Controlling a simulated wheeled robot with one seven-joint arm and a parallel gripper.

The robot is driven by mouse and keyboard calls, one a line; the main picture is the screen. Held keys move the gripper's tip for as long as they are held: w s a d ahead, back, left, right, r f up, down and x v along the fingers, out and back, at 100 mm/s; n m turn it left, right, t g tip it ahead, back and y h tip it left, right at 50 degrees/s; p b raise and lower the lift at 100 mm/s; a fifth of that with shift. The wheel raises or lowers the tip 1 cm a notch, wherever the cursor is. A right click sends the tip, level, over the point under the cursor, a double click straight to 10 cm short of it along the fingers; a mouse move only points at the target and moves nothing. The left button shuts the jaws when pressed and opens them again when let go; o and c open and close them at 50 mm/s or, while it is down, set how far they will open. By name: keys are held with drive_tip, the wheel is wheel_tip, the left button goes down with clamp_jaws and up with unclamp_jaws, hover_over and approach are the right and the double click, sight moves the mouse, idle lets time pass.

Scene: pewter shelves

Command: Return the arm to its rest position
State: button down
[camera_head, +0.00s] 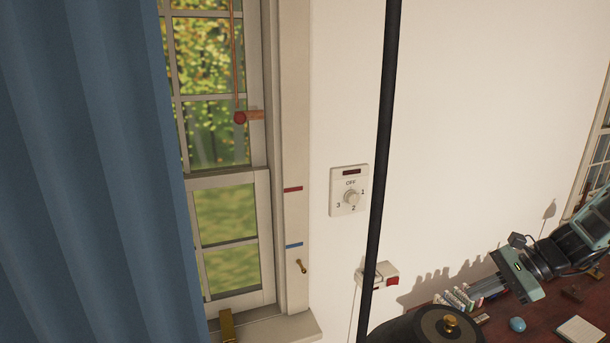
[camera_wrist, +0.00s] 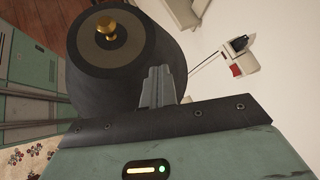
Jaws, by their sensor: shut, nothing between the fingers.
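My arm comes in from the right edge in the head view, above the reddish-brown desk top (camera_head: 495,331). My gripper (camera_head: 470,294) points left and downward over the desk. In the wrist view the two grey fingers of my gripper (camera_wrist: 157,74) are together, with nothing between them. A dark round shade with a brass knob (camera_head: 425,324) stands left of the gripper in the head view. In the wrist view this shade (camera_wrist: 115,73) lies just beyond the fingers; I cannot tell whether they touch it.
A dark pole (camera_head: 384,150) rises in front of the wall. A white box with a red switch (camera_head: 380,276) and a dial plate (camera_head: 349,190) are on the wall. A blue egg-shaped object (camera_head: 517,324) and a notepad (camera_head: 582,330) lie on the desk. A blue curtain (camera_head: 85,170) hangs left.

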drive_tip(key=s+a+r+n+h, duration=0.1)
drive_tip(key=s+n, duration=0.1)
drive_tip(key=s+a+r+n+g+h, duration=0.1)
drive_tip(key=s+a+n+h, duration=0.1)
drive_tip(key=s+n, duration=0.1)
drive_tip(key=s+a+r+n+g+h, duration=0.1)
drive_tip(key=s+n+h, duration=0.1)
drive_tip(key=s, duration=0.1)
drive_tip(key=shift+s+a+r+n, duration=0.2)
drive_tip(key=shift+r+n, duration=0.1)
drive_tip(key=shift+r, duration=0.1)
drive_tip(key=s+a+r+n+t+h, duration=0.25)
drive_tip(key=s+r+n+h, duration=0.25)
drive_tip(key=s+n, duration=0.3)
drive_tip(key=s+a+f+n+g+b, duration=0.1)
drive_tip(key=s+a+f+n+b, duration=0.3)
drive_tip(key=a+f+b, duration=0.5)
drive_tip(key=s+a+f+n+g+y+b, duration=0.1)
drive_tip(key=s+a+f+n+b, duration=0.3)
drive_tip(key=s+a+f+b, duration=0.4)
wheel_tip(320, 180, down, 2)
drive_tip(key=b, duration=0.5)
drive_tip(key=shift+a+f+n+g, duration=0.25)
drive_tip(key=shift+a+n+g, duration=0.1)
drive_tip(key=shift+n, duration=0.05)
